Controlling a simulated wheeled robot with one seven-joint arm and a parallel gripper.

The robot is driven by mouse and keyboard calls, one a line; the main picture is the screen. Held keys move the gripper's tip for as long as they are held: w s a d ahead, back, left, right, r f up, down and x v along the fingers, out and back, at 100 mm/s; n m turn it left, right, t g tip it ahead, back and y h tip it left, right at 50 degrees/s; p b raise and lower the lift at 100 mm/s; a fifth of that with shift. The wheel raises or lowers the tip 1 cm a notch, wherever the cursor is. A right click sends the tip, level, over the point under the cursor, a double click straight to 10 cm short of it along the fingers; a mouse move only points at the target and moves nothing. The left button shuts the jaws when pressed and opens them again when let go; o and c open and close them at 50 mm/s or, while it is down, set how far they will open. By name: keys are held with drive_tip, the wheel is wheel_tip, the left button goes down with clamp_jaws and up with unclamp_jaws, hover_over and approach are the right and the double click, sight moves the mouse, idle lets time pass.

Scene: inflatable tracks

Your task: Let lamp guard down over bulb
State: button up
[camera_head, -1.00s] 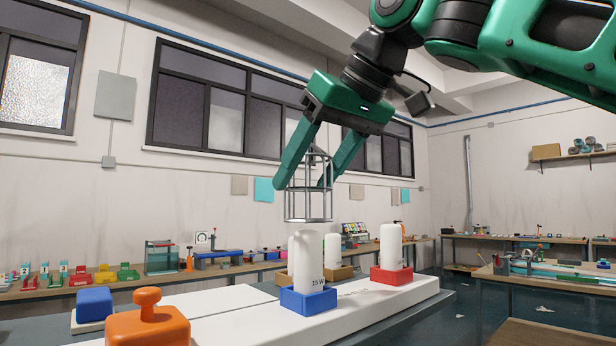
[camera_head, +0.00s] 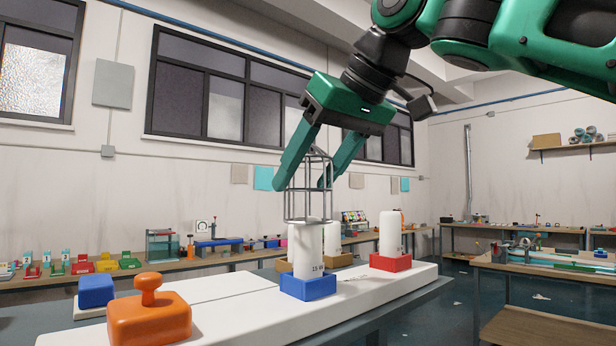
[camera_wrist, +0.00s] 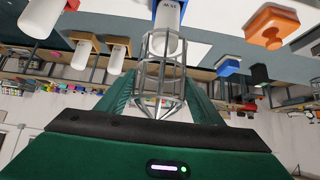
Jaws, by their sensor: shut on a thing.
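The lamp guard (camera_head: 308,180), a grey wire cage, hangs upright between the fingers of my gripper (camera_head: 301,186). My gripper is shut on its upper part; the guard also shows in the wrist view (camera_wrist: 150,82). A white cylindrical bulb (camera_head: 309,245) stands upright in a blue base (camera_head: 308,287) directly below. The guard's bottom ring is level with the bulb's top and looks roughly lined up with it. In the wrist view the bulb's end (camera_wrist: 167,40) shows within the ring's outline. I cannot tell whether they touch.
A similar bulb (camera_head: 390,230) stands in a red base (camera_head: 390,262) to the right. Another bulb (camera_head: 332,236) stands behind in a tan base. An orange knobbed block (camera_head: 150,320) and a blue block (camera_head: 96,290) are at the left.

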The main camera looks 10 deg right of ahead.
sight(312, 218)
drive_tip(key=shift+f, duration=3.65)
drive_tip(key=o, duration=1.1)
drive_tip(key=v, duration=1)
drive_tip(key=shift+s+d+r, duration=0.15)
drive_tip(key=shift+s+r, duration=0.05)
drive_tip(key=shift+r, duration=0.05)
